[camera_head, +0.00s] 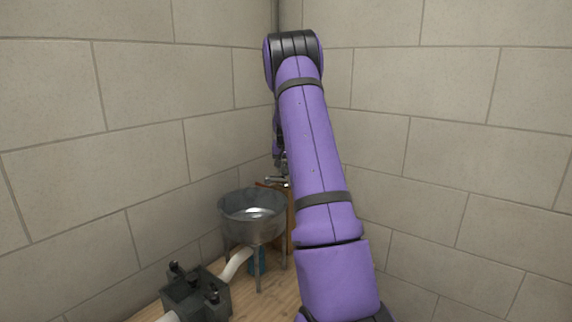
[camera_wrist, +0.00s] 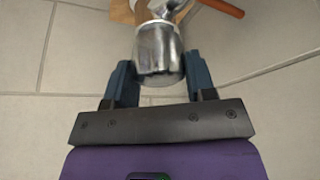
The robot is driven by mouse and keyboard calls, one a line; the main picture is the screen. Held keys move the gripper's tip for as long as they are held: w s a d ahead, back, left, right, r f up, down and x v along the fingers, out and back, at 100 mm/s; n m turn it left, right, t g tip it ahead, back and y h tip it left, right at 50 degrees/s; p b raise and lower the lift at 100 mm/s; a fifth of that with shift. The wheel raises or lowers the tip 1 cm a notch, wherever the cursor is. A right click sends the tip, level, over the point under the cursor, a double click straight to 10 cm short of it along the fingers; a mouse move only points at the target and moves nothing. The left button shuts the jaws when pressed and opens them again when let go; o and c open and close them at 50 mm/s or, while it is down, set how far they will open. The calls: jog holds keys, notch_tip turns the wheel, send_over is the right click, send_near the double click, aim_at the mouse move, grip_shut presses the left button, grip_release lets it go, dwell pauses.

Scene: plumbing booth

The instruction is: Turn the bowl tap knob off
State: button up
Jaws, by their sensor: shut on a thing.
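The bowl tap knob (camera_wrist: 159,54) is a shiny metal cylinder, seen in the wrist view between the two blue fingers of my gripper (camera_wrist: 160,82). The fingers sit on either side of it, and my gripper is shut on it. Behind the knob, the metal tap body (camera_wrist: 172,8) runs to the top edge of the picture. In the head view the tap spout (camera_head: 277,181) reaches out over the metal bowl (camera_head: 226,203), which stands on legs. My arm hides the knob and most of the gripper in the head view.
A dark grey block with black knobs (camera_head: 190,293) and a pale pipe (camera_head: 237,263) stand at the lower left, close to the bowl. A wooden board (camera_head: 290,215) is behind the bowl. Block walls meet in the corner behind my arm. A red-brown rod (camera_wrist: 222,7) lies beyond the knob.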

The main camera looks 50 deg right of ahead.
dwell(0.3)
jog(key=o, duration=0.9)
jog(key=v, duration=1)
jog(key=shift+a+r, duration=0.15)
jog(key=shift+r, duration=0.25)
jog(key=s+a+r+n+t+y, duration=0.1)
jog(key=s+a+r+n, duration=0.2)
jog(key=a, duration=0.9)
jog(key=s+a+r+n+y, duration=0.1)
jog(key=s+a+r, duration=0.35)
jog(key=a, duration=0.65)
jog(key=s+a+r+n+t+y, duration=0.15)
jog(key=a+r, duration=0.25)
jog(key=a, duration=0.8)
jog(key=s+a+f+n, duration=0.1)
jog(key=s+a+n, duration=0.1)
jog(key=s+a, duration=0.3)
jog(key=s+a+f+n, duration=0.2)
jog(key=s+a, duration=0.3)
jog(key=s, duration=0.2)
jog(key=s+a+f+n, duration=0.2)
jog(key=s+a, duration=0.3)
jog(key=s, duration=0.2)
jog(key=shift+s+f, duration=0.1)
